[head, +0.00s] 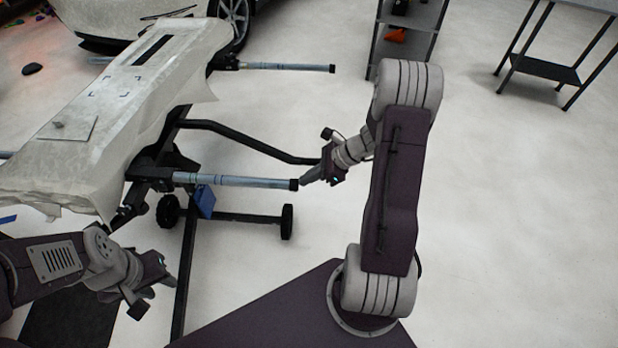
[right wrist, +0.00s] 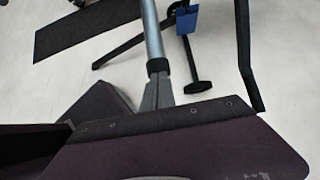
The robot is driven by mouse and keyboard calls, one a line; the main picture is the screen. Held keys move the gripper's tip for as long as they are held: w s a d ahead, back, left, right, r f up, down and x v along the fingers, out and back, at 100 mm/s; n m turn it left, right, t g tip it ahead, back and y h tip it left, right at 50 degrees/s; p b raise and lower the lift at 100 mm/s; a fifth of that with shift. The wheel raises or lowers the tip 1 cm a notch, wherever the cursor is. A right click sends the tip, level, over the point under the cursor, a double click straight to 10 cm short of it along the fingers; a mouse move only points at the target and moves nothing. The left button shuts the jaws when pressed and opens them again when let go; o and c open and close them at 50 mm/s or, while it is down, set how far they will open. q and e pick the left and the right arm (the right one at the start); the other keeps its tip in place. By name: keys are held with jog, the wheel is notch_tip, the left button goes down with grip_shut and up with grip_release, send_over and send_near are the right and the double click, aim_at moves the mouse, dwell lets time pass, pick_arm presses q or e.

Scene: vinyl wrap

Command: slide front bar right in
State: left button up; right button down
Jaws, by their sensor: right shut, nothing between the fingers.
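The front right bar (head: 235,181) is a grey-blue tube with a black end cap, sticking out to the right from the stand under the wrapped panel (head: 150,85). My right gripper (head: 304,182) is shut and empty, its tips at the bar's outer end. In the right wrist view the shut fingertips (right wrist: 158,92) are right against or just in front of the bar's black cap (right wrist: 157,66); I cannot tell if they touch. My left gripper (head: 160,288) is at the lower left, away from the bar; its finger opening is unclear.
A second bar (head: 290,67) sticks out at the back. A bent black tube (head: 260,148) runs behind the front bar. A blue box (head: 204,202) and wheeled stand leg (head: 245,217) are below it. A shelf (head: 408,40) and side table (head: 545,70) stand behind. The right floor is clear.

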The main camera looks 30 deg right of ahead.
aim_at(224, 177)
jog(key=w+a, duration=0.4)
jog(key=a, duration=0.2)
jog(key=w+a, duration=0.4)
jog(key=a, duration=0.2)
jog(key=w+a+p, duration=0.1)
jog(key=w+a, duration=0.3)
jog(key=a, duration=0.2)
jog(key=shift+a+r, duration=0.1)
jog(key=shift+a, duration=0.15)
jog(key=shift+w+a, duration=0.4)
jog(key=shift+a, duration=0.15)
